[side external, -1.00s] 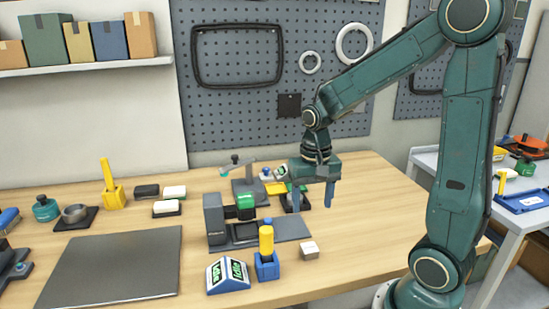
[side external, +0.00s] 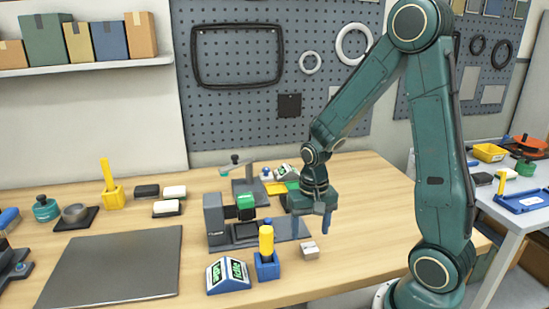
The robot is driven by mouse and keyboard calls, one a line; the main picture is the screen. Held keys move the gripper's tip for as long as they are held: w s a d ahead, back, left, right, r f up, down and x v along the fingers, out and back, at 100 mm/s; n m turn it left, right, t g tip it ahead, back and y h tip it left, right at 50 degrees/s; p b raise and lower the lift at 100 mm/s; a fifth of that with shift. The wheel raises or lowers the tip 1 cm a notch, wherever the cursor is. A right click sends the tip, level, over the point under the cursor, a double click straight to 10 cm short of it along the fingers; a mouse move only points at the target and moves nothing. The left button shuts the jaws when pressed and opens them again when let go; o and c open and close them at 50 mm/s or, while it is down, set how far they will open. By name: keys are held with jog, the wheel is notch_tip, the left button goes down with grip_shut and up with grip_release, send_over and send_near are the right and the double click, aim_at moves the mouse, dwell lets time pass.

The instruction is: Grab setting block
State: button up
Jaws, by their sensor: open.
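A small pale grey block (side external: 309,251), which looks like the setting block, lies on the wooden table right of the blue holder. A small dark mark shows on its top. My gripper (side external: 311,224) is open, pointing down, with its two blue fingers apart and nothing between them. In the picture it is just above the block and apart from it. I cannot tell exactly how high it is or how well it lines up in depth.
The blue holder with a yellow handle (side external: 266,254) stands close left of the block. A green-lit display box (side external: 228,276) and a grey-based device (side external: 214,218) are farther left. A dark mat (side external: 110,266) lies at the left front. The table right of the block is clear.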

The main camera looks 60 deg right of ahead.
aim_at(310, 247)
jog(key=shift+f, duration=0.15)
jog(key=shift+s+f, duration=0.1)
jog(key=shift+f, duration=2.35)
jog(key=c, duration=1.3)
jog(key=shift+r, duration=0.2)
notch_tip(310, 247, up, 20)
jog(key=shift+f, duration=0.15)
